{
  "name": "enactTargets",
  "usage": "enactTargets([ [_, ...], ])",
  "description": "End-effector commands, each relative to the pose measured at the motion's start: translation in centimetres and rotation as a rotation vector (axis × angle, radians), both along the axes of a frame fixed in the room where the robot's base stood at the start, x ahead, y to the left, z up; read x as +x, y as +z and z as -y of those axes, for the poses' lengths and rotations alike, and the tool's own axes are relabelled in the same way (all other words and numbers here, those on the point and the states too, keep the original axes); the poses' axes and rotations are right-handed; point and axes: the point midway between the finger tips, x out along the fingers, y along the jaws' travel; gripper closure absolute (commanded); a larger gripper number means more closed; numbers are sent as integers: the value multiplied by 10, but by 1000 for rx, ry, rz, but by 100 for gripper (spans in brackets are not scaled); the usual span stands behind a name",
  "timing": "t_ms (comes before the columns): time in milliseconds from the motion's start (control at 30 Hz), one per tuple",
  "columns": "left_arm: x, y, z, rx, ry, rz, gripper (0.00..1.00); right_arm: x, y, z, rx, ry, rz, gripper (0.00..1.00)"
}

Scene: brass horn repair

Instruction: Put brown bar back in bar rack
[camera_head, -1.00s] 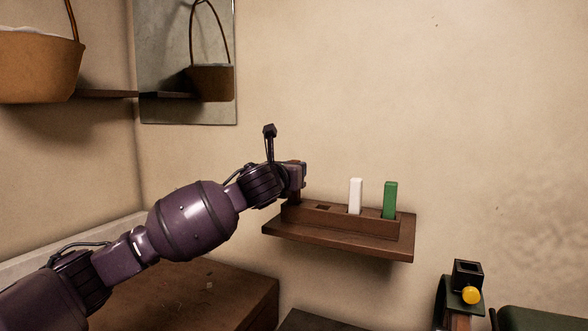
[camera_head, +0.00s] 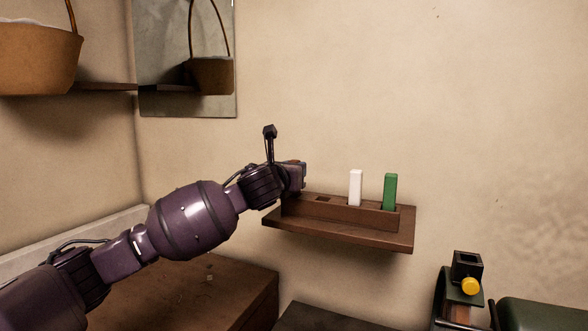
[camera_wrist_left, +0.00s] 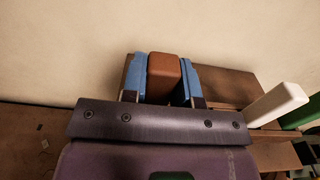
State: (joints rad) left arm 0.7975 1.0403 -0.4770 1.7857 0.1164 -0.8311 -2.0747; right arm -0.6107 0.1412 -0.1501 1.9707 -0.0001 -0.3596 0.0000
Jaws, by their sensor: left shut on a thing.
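My left gripper (camera_head: 299,176) is over the left end of the bar rack (camera_head: 350,213), a dark wooden block on a wall shelf. In the left wrist view its blue-padded fingers (camera_wrist_left: 166,78) are shut on the brown bar (camera_wrist_left: 165,66), one on each side. Only a little of the brown bar (camera_head: 294,161) shows in the head view. Its lower end is hidden, so I cannot tell whether it is in a slot. A white bar (camera_head: 355,188) and a green bar (camera_head: 390,191) stand upright in the rack. An empty slot (camera_head: 325,199) lies left of the white bar. My right gripper is not in view.
The wall shelf (camera_head: 390,243) carries the rack close to the wall. A wooden surface (camera_head: 235,290) lies below left. A basket (camera_head: 38,60) and a mirror (camera_head: 165,50) are at upper left. A green device with a yellow knob (camera_head: 471,286) stands at lower right.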

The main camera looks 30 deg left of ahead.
Motion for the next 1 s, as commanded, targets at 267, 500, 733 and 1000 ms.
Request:
enactTargets([
  [267,0,-6,0,0,0,0,96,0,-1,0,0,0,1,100],
  [500,0,-7,0,0,0,1,53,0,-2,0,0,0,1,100],
  [733,0,-7,0,0,0,0,43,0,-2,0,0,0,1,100],
  [1000,-7,-8,0,2,0,0,43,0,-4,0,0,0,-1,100],
])
